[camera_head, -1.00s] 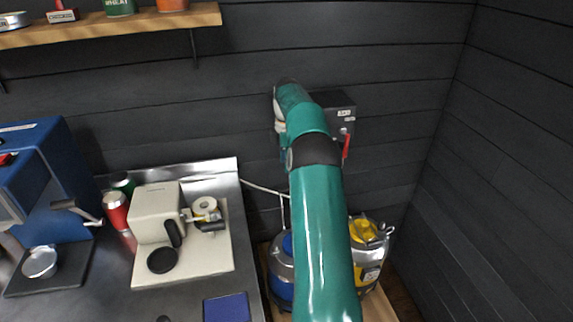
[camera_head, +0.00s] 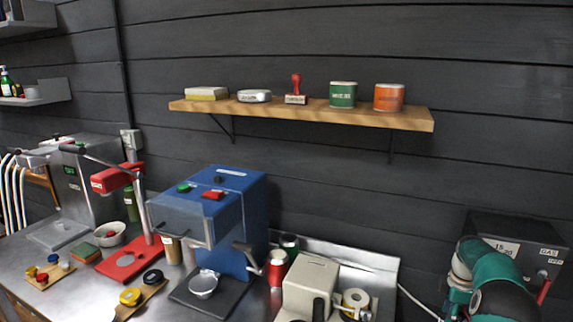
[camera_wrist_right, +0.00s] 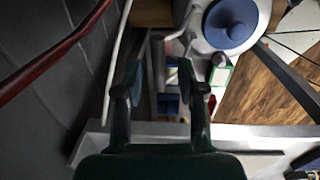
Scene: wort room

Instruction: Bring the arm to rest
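My right arm, teal with a dark band, shows at the lower right of the head view, in front of a dark wall box (camera_head: 515,245). Its gripper is hidden there. In the right wrist view my right gripper (camera_wrist_right: 158,72) has its two dark fingers apart, with nothing held between them. A grey vessel with a blue lid (camera_wrist_right: 230,24) is beyond the fingers to the right. My left gripper is in neither view.
A metal counter edge (camera_wrist_right: 250,137) runs below the fingers in the wrist view. In the head view, a blue machine (camera_head: 235,215) and a cream machine (camera_head: 310,282) stand on the counter. A wooden shelf (camera_head: 300,112) is above. Wooden floor (camera_wrist_right: 270,90) shows at right.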

